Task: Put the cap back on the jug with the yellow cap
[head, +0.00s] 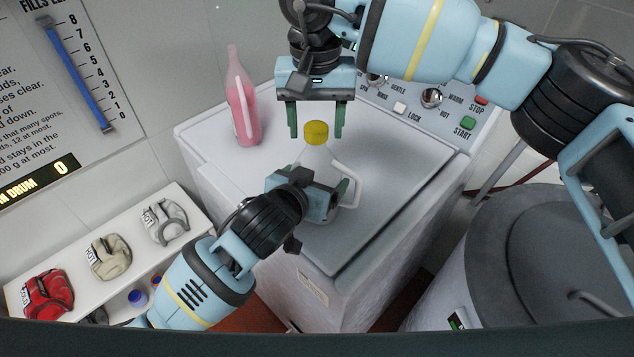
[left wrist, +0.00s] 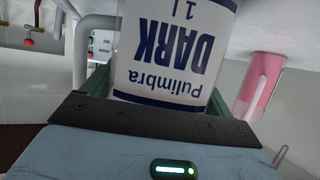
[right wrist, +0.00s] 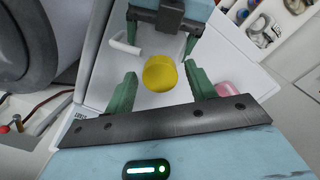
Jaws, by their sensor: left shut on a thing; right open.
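The white jug (head: 347,172) stands on top of the washing machine, with its handle on the right. Its label reads "Pulimbra DARK 1 l" in the left wrist view (left wrist: 172,50). The yellow cap (head: 316,131) sits at the top of the jug's neck; I cannot tell whether it is screwed tight. It also shows in the right wrist view (right wrist: 160,74). My left gripper (head: 322,192) is shut on the jug's body from the front. My right gripper (head: 316,122) points down above the jug, open, its green fingers on both sides of the cap with gaps.
A pink bottle (head: 243,100) stands at the back left of the machine top (head: 400,135). A control panel (head: 425,95) with knobs lies behind on the right. A shelf (head: 185,198) with several folded bundles is at left; a grey drum (head: 540,250) stands at right.

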